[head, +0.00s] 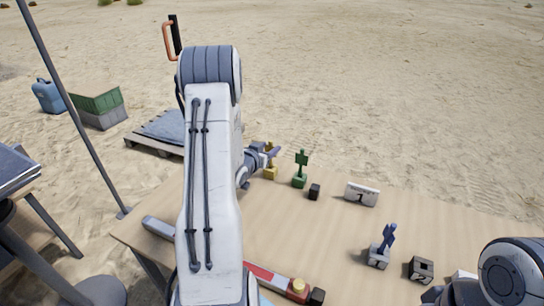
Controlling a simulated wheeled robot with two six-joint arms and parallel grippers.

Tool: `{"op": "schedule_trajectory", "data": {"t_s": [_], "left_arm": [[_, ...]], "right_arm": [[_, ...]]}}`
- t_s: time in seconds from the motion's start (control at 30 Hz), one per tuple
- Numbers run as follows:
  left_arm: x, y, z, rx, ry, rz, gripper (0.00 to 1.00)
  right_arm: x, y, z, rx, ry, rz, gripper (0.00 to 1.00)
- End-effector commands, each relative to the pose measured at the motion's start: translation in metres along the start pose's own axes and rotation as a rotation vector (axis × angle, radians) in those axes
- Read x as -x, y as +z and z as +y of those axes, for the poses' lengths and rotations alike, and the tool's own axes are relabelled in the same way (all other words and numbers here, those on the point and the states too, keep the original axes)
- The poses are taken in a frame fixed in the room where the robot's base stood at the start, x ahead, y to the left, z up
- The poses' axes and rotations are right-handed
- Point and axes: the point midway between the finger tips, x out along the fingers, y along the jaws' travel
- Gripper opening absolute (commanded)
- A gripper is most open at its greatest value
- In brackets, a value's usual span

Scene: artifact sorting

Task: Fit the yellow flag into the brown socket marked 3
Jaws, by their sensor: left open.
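The yellow flag (270,173) stands at the far edge of the wooden table, its upper part mostly covered by my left gripper (267,151). My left gripper is open with its fingers at the flag's upper part; I cannot tell whether they touch it. A dark brown block with a square hole (421,268) sits at the right front, with a mark that looks like 2. No socket marked 3 can be made out. A bit of my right gripper (433,295) shows at the bottom right beside my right arm; its jaws are unclear.
A green flag (300,178) and a small black block (314,191) stand right of the yellow flag. A white marker 1 (361,195) stands behind a blue flag (388,238) in a grey base. A red tool (276,281) lies in front. The table's middle is clear.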

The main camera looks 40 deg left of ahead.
Motion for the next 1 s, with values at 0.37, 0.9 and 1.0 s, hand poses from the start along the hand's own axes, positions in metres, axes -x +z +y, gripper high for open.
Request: {"op": "schedule_trajectory", "data": {"t_s": [0.37,0.9,1.0], "left_arm": [[-0.047,-0.004,-0.001,-0.001,0.004,-0.002,0.53],[-0.056,-0.003,0.001,-0.002,0.005,-0.001,0.0],[-0.056,-0.003,0.0,-0.002,0.005,-0.001,0.0]], "right_arm": [[0.015,-0.001,-0.001,0.0,0.0,0.0,0.45],[0.016,-0.001,-0.001,0.0,0.0,0.0,0.45],[0.016,-0.001,-0.001,0.0,0.0,0.0,0.45]]}}
